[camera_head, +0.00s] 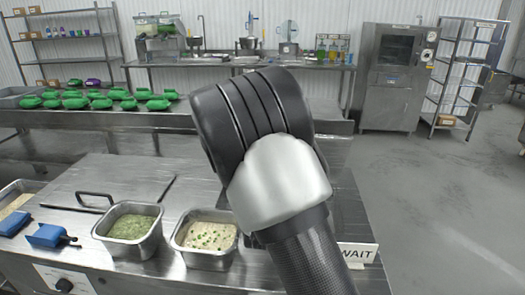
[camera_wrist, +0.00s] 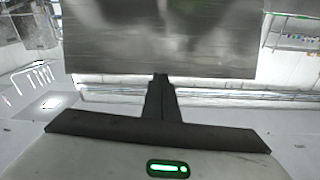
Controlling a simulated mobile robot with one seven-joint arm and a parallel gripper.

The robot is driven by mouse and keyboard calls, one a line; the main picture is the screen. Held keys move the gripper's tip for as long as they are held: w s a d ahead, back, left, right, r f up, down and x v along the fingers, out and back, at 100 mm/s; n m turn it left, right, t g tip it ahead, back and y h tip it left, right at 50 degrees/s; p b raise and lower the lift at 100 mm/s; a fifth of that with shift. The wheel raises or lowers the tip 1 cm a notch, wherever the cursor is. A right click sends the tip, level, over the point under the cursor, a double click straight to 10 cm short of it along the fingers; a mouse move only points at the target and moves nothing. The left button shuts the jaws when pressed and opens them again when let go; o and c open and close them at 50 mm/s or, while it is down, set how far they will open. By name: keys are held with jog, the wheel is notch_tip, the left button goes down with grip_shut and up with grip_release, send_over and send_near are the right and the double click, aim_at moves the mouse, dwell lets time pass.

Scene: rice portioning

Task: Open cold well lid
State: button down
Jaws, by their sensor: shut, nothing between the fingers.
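A flat steel lid or cover (camera_head: 125,178) with a black bar handle (camera_head: 95,197) lies on the steel counter at the left in the head view. I cannot tell if it is the cold well lid. My arm fills the middle of the head view and hides part of the counter; my gripper does not show there. In the wrist view my gripper (camera_wrist: 160,80) is shut and empty, its dark fingers together. A broad steel panel (camera_wrist: 150,45) stands beyond the fingertips; whether they touch it I cannot tell.
Steel pans of green food (camera_head: 132,228) and pale rice mix (camera_head: 207,240) stand at the counter front. A WAIT sign (camera_head: 357,252) is at right. The floor at right is clear.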

jog(key=w+r+n+t, duration=0.1)
jog(key=w+n+t, duration=0.1)
jog(key=w, duration=0.5)
jog(key=shift+w+a+r+t, duration=0.2)
jog(key=shift+a+r+t, duration=0.15)
jog(key=shift+t, duration=0.45)
jog(key=shift+g+y, duration=0.3)
jog(key=shift+g, duration=0.2)
jog(key=b+x, duration=0.3)
jog(key=x, duration=0.3)
jog(key=shift+w+d+r+b, duration=0.1)
jog(key=shift+w+r+b, duration=0.1)
jog(key=shift+r+b, duration=0.15)
jog(key=shift+w+r, duration=0.25)
jog(key=shift+w, duration=0.05)
jog(key=shift+f, duration=0.15)
